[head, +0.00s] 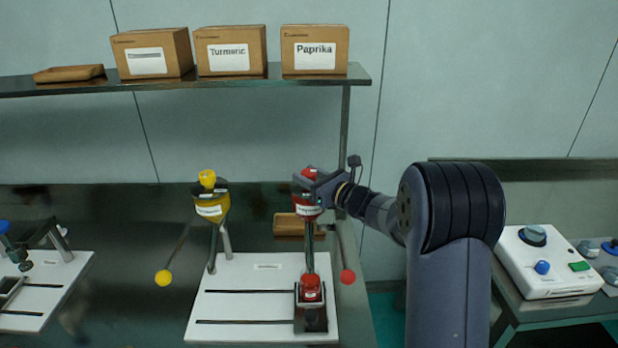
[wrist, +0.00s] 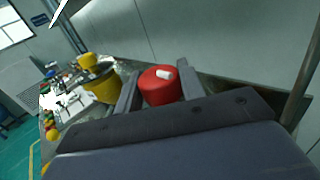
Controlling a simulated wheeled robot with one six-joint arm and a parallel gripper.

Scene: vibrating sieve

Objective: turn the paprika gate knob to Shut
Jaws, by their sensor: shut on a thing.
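The paprika gate knob is red and sits on top of the red hopper (head: 309,211) in the middle of the head view. The hopper's label is too small to read surely. Fingers and wrist partly cover the knob in the head view.
A yellow hopper (head: 211,208) with a yellow knob stands to the left on the same white base (head: 245,303). Levers with a yellow ball (head: 163,278) and a red ball (head: 347,277) hang beside the hoppers. A shelf (head: 240,81) with labelled boxes is above. A control box (head: 548,265) stands right.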

